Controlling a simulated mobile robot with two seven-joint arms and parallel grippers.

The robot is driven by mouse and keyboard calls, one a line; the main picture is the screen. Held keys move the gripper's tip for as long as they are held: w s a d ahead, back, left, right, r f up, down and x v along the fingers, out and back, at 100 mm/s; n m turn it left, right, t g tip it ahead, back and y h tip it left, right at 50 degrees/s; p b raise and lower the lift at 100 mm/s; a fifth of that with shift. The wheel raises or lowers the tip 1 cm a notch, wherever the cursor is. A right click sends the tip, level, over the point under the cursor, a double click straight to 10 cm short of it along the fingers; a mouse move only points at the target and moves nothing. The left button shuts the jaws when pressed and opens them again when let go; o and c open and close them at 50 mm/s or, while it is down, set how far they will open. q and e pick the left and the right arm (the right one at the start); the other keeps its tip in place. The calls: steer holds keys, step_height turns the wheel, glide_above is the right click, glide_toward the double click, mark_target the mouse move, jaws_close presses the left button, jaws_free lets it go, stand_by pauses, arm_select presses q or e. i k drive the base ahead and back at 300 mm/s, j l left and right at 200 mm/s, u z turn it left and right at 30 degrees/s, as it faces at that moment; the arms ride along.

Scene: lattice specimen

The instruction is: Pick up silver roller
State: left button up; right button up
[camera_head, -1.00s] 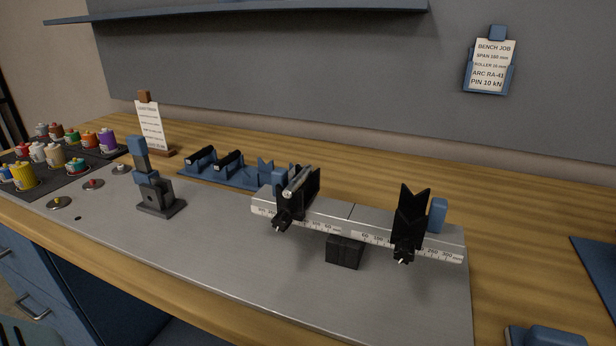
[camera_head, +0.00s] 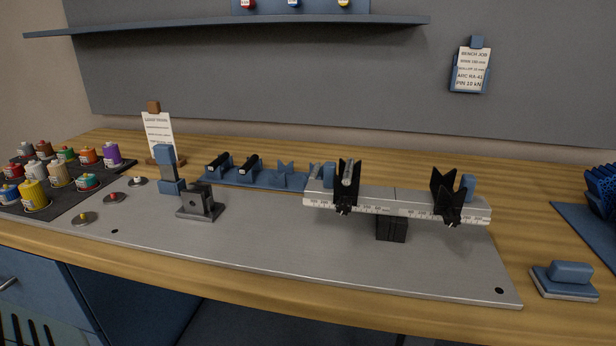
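The silver roller (camera_head: 347,172) lies in the left black V-shaped support (camera_head: 341,197) on the light grey scaled beam (camera_head: 388,200). The support's prongs rise on both sides of it, and its lower part is partly hidden. The right black V-shaped support (camera_head: 446,205) on the same beam looks empty. Neither of my grippers is in the head view.
A blue rack (camera_head: 233,180) behind the plate holds two black rollers (camera_head: 248,164). A dark bracket (camera_head: 201,203) and a blue post (camera_head: 167,170) stand left. Coloured weights (camera_head: 60,174) crowd the far left. The metal plate's front (camera_head: 270,250) is clear.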

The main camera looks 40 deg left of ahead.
mark_target(316, 169)
steer(key=k+j, duration=0.45)
steer(key=k+j+z, duration=0.1)
steer(key=k+j, duration=0.3)
steer(key=k, duration=0.2)
